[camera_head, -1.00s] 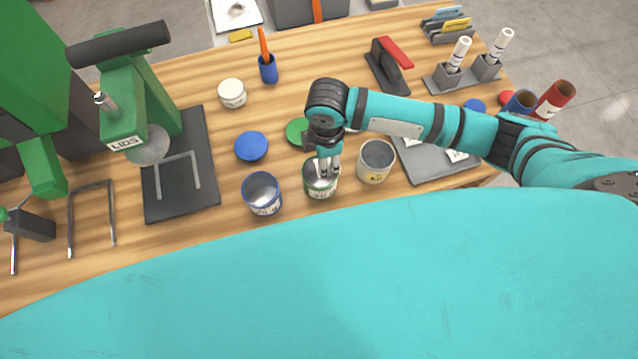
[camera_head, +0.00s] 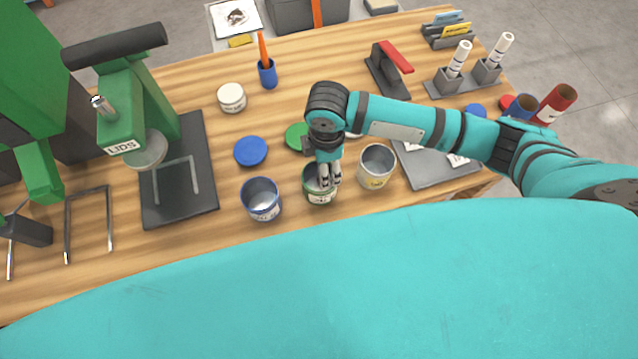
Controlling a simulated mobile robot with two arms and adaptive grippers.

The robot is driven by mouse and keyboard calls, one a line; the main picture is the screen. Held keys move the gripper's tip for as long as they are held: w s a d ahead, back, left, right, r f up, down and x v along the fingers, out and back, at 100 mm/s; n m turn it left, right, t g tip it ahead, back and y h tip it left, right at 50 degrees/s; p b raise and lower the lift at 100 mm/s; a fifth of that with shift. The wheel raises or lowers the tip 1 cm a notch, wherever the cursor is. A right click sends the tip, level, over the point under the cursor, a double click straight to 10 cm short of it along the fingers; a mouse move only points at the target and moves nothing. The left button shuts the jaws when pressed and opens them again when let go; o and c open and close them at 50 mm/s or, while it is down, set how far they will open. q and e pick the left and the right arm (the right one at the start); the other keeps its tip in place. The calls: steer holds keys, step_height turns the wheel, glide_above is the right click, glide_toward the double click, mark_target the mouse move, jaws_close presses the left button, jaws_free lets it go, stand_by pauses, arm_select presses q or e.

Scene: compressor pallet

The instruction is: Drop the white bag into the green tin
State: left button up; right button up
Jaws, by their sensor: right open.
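I cannot make out a white bag; the fingers and tin wall hide most of the tin's inside. My left gripper is not in view.
A blue lid (camera_head: 251,151) and a green lid (camera_head: 297,136) lie behind the tins. A green lid press (camera_head: 122,118) stands at left. A grey tray (camera_head: 430,168) lies at right under my right arm.

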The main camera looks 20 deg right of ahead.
step_height(320, 180, up, 11)
steer(key=shift+r, duration=0.15)
stand_by(0.6)
